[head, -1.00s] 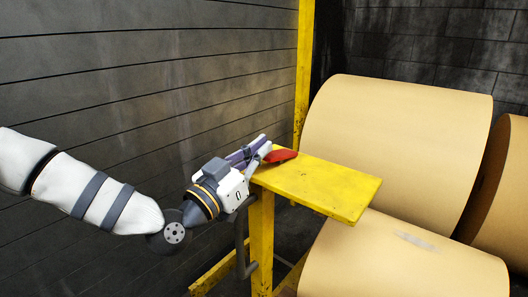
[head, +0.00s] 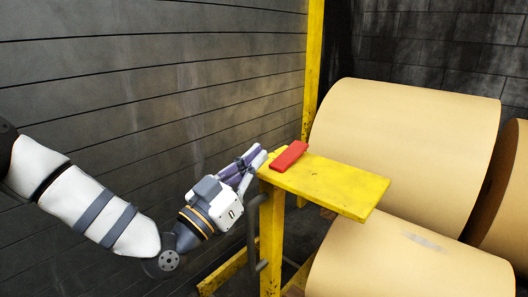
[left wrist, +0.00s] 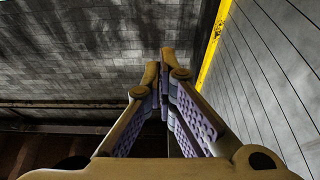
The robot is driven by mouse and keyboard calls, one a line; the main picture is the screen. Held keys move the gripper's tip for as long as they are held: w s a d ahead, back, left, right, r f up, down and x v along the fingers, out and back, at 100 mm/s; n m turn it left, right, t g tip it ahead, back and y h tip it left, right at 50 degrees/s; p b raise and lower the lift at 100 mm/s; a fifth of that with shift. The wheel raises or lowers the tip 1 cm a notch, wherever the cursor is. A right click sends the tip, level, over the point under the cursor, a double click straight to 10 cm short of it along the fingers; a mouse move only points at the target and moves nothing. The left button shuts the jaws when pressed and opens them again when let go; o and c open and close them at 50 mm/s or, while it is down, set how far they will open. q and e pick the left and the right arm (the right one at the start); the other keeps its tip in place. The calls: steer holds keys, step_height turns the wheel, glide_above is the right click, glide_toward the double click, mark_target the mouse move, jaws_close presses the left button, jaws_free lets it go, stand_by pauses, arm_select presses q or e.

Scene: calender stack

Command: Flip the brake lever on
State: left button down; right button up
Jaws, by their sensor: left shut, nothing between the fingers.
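A red flat bar (head: 290,157), which looks like the brake lever, is at the left end of the yellow plate (head: 340,188) in the head view. It slants up to the right and nothing holds it. My left gripper (head: 258,151) is shut and empty just left of the red bar, by the plate's left end. I cannot tell whether its fingertips touch the bar. In the left wrist view the gripper's fingertips (left wrist: 166,62) are together with nothing between them, and the red bar is not seen there.
A yellow post (head: 272,240) carries the plate, with a grey bent bar (head: 252,232) beside it. A tall yellow upright (head: 313,75) stands behind. Large tan rolls (head: 410,140) fill the right side. A dark slatted wall (head: 150,90) is behind my arm.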

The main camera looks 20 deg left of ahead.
arm_select(q)
steer(key=s+f, duration=0.1)
steer(key=s+a+f, duration=0.1)
steer(key=s+f, duration=0.1)
steer(key=s, duration=0.1)
steer(key=shift+a+f, duration=0.3)
steer(key=shift+f, duration=0.1)
